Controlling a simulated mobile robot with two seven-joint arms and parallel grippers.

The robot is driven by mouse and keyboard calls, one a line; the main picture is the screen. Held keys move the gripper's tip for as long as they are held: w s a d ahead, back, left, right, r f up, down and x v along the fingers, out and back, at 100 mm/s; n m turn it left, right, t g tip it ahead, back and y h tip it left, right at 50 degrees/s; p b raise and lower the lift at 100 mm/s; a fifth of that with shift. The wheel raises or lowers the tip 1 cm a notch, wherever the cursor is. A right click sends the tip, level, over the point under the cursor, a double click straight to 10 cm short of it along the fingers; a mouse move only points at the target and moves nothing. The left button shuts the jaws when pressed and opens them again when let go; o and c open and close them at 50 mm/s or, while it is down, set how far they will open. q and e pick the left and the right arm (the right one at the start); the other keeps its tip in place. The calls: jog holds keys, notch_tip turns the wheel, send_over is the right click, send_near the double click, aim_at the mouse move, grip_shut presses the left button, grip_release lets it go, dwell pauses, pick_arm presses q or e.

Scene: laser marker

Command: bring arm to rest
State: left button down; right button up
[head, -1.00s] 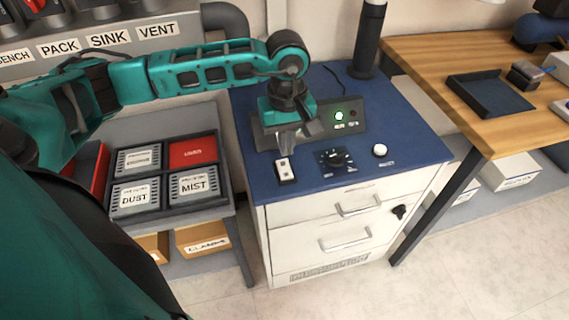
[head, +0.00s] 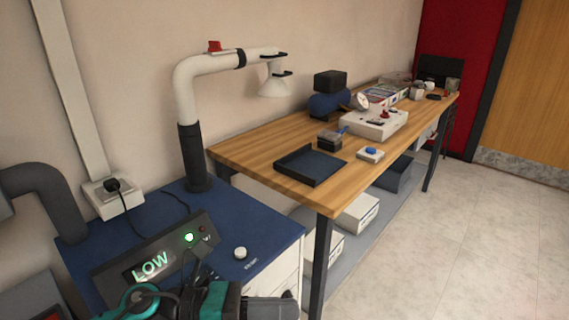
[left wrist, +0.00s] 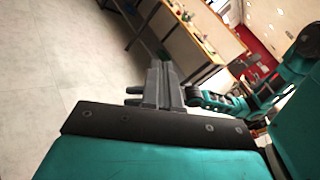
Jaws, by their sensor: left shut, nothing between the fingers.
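My left gripper (left wrist: 163,76) shows in the left wrist view with its dark fingers together and nothing between them. Beyond its fingertips are pale floor and the wooden bench's edge, with no contact visible. In the head view, teal and black parts of my left arm lie along the bottom edge, in front of the blue-topped cabinet (head: 222,213). They hide part of the cabinet's front. A teal arm part of mine also shows at the right of the left wrist view. I cannot make out my right gripper.
A white extraction arm (head: 187,90) rises behind. The wooden bench (head: 250,149) holds a dark tray (head: 311,166) and several devices. Floor at right is clear.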

pick_arm(q)
jog(key=w+a+f+n+t+y, duration=0.35)
jog(key=n+t, duration=0.45)
jog(key=n, duration=0.7)
jog(key=w+a+f+n+t+y, duration=0.2)
jog(key=a+n+t+y, duration=0.4)
jog(key=n, duration=0.9)
jog(key=s+a+f+n+g+y, duration=0.2)
jog(key=s+a+f+n+y, duration=0.1)
jog(key=s+f+n, duration=0.2)
jog(key=s+a+f+n+g+y, duration=0.2)
jog(key=s+a+f+n+y, duration=0.1)
jog(key=f+n, duration=0.7)
jog(key=s+a+f, duration=0.1)
jog(key=s, duration=0.1)
jog(key=shift+s+a, duration=0.15)
jog(key=shift+s, duration=0.25)
